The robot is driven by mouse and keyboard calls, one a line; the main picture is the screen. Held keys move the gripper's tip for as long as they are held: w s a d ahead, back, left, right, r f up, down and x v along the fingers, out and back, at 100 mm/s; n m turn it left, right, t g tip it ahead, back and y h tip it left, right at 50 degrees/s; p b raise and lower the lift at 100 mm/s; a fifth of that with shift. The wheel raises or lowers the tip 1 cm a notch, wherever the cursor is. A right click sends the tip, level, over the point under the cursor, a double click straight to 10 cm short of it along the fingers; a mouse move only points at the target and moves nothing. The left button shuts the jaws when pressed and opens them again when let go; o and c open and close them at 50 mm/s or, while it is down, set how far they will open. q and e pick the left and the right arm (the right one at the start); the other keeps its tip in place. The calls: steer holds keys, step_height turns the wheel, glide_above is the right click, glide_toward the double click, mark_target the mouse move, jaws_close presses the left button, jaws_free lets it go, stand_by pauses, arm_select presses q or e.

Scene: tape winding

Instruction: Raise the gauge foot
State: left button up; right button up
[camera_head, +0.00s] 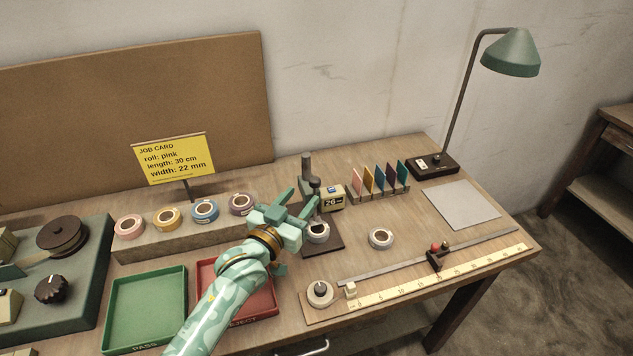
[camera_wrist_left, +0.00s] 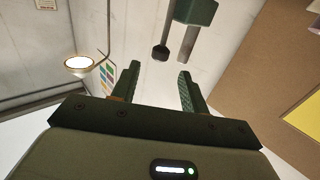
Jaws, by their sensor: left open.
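The thickness gauge (camera_head: 307,166) stands at the middle of the bench, with a green upright, a dark knob (camera_head: 314,183) and a dark base plate (camera_head: 333,241). A pale tape roll (camera_head: 317,233) sits on its base. My left gripper (camera_head: 302,206) is open and empty just left of the gauge, its fingers pointing toward it and partly covering it. In the left wrist view the open fingers (camera_wrist_left: 157,84) stand apart, with the gauge's green head (camera_wrist_left: 200,12) and a dark round end on a rod (camera_wrist_left: 160,53) beyond them. I cannot make out the foot's contact with the roll. My right gripper is out of view.
A display box (camera_head: 333,199) adjoins the gauge. Coloured cards (camera_head: 380,182) stand to its right, and a rack of rolls (camera_head: 166,235) to its left. Green (camera_head: 146,310) and red (camera_head: 262,303) trays lie near my arm. A loose roll (camera_head: 381,238) and ruler (camera_head: 440,277) are at right.

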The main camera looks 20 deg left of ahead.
mark_target(312, 185)
arm_select(q)
steer(key=w, duration=0.3)
steer(key=w+d+b, duration=0.1)
steer(key=w, duration=0.2)
steer(key=shift+w+d+b, duration=0.15)
steer(key=shift+w+b, duration=0.1)
steer(key=shift+b, duration=0.05)
steer(key=shift+w+d, duration=0.1)
steer(key=shift+w, duration=0.4)
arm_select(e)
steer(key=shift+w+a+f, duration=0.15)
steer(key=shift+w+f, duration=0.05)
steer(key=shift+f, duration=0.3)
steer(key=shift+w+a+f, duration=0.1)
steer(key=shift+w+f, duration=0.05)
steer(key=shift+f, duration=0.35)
arm_select(q)
jaws_close()
step_height(312, 185, up, 4)
steer(key=p, duration=0.4)
steer(key=shift+f, duration=0.3)
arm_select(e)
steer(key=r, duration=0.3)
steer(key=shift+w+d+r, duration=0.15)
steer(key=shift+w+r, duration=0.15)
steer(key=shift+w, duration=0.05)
